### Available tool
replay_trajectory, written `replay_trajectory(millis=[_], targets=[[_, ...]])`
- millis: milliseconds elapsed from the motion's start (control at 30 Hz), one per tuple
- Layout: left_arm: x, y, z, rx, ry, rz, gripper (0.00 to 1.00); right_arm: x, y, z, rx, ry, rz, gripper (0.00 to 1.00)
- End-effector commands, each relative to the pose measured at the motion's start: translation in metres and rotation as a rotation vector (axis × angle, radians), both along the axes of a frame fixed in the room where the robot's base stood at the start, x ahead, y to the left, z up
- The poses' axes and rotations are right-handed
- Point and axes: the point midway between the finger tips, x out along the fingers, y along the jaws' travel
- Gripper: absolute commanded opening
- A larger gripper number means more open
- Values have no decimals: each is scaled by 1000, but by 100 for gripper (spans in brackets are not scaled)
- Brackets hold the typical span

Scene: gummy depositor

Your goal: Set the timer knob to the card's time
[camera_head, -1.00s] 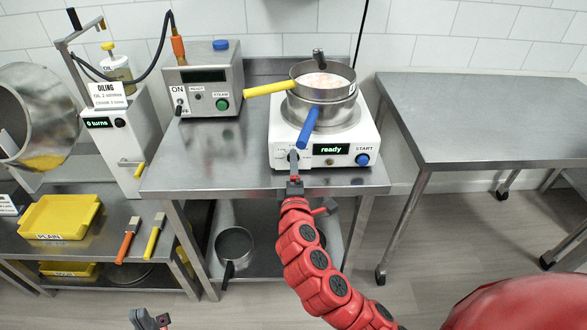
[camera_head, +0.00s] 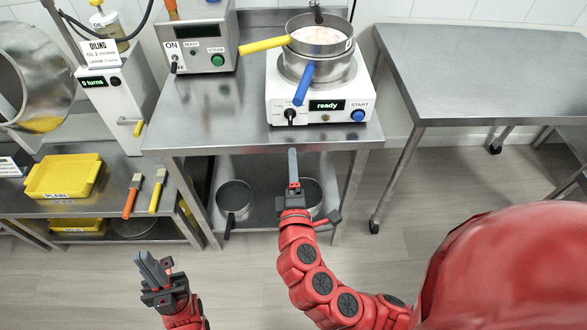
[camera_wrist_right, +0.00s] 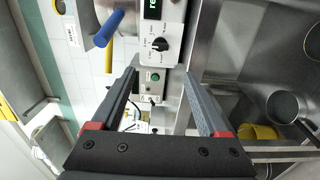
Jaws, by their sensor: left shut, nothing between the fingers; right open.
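The timer knob (camera_head: 290,115) is a small black dial at the left of the white cooker's front panel, with small marks around it. It also shows in the right wrist view (camera_wrist_right: 160,44), beyond my fingers; its marks are too small to read. The cooker (camera_head: 276,90) has a green display (camera_head: 326,105) reading "ready" and a blue START button (camera_head: 358,115). My right gripper (camera_head: 293,160) is open and empty, in front of and below the knob, apart from it. My left gripper (camera_head: 152,268) is shut and empty at lower left. I cannot make out a card with a time.
Stacked pots (camera_head: 318,68) with yellow and blue handles stand on the cooker. A steam box (camera_head: 200,45) is to its left, with an oiling machine (camera_head: 115,100) and its sign further left. A yellow tray (camera_head: 88,178) is on the lower left shelf. The right table (camera_head: 470,80) is bare.

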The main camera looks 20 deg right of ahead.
Motion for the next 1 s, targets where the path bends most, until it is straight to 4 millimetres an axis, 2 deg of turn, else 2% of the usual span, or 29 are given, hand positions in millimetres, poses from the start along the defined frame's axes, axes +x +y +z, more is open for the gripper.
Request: replay_trajectory(millis=[33, 300, 900, 1000], targets=[[0, 0, 8, 0, 0, 0, 0, -8, 4, 2, -2, 6, 6, 78], [0, 0, 15, 0, 0, 0, 0, -27, 8, 0, -1, 0, 1, 78], [0, 0, 14, 0, 0, 0, 0, -28, 8, -1, 0, 0, 1, 78], [0, 0, 14, 0, 0, 0, 0, -23, 13, -8, 4, 9, 30, 78]])
